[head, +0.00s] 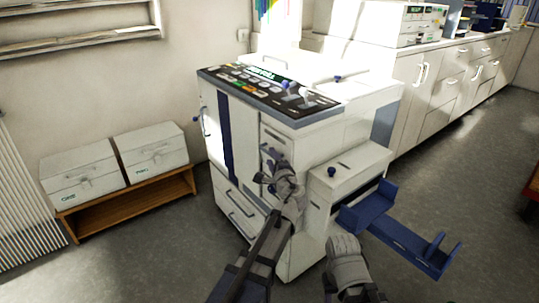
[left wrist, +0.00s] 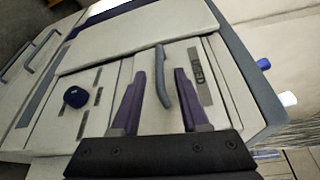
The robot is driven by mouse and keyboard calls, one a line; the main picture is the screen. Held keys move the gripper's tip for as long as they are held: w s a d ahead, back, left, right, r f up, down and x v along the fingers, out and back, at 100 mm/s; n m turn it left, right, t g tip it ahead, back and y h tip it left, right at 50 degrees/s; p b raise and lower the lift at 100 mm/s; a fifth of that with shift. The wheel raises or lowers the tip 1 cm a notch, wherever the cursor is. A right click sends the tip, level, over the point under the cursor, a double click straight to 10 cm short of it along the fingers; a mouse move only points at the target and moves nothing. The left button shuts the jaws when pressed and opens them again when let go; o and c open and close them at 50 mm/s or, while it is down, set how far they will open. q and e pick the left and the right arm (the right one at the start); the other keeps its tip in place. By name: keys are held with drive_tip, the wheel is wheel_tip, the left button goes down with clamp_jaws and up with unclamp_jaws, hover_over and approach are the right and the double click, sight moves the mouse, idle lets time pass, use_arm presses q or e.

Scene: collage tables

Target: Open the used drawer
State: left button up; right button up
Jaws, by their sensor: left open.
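The used drawer (left wrist: 200,108) is a pale front panel on the white machine, with a dark label strip (left wrist: 197,75) whose lettering is hard to read. Its grey bar handle (left wrist: 163,78) lies between the two purple fingers of my left gripper (left wrist: 160,73) in the left wrist view. The fingers are open, with a gap to the handle on both sides. In the head view my left gripper (head: 268,168) is at the machine's front, covering part of the drawer. The drawer looks shut. My right arm shows at the bottom, but its gripper cannot be made out.
The white machine (head: 330,135) has a control panel on top and a lower drawer with a bar handle (head: 243,205). A blue tray (head: 400,240) juts out at right. Two white boxes (head: 152,150) sit on a wooden shelf at left. A dark blue knob (left wrist: 75,97) is beside the drawer.

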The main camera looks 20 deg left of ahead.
sight(270, 155)
use_arm(q)
drive_tip(key=x, duration=0.4)
drive_tip(key=shift+w+a, duration=0.1)
drive_tip(key=shift+c, duration=0.3)
clamp_jaws()
idle(1.0)
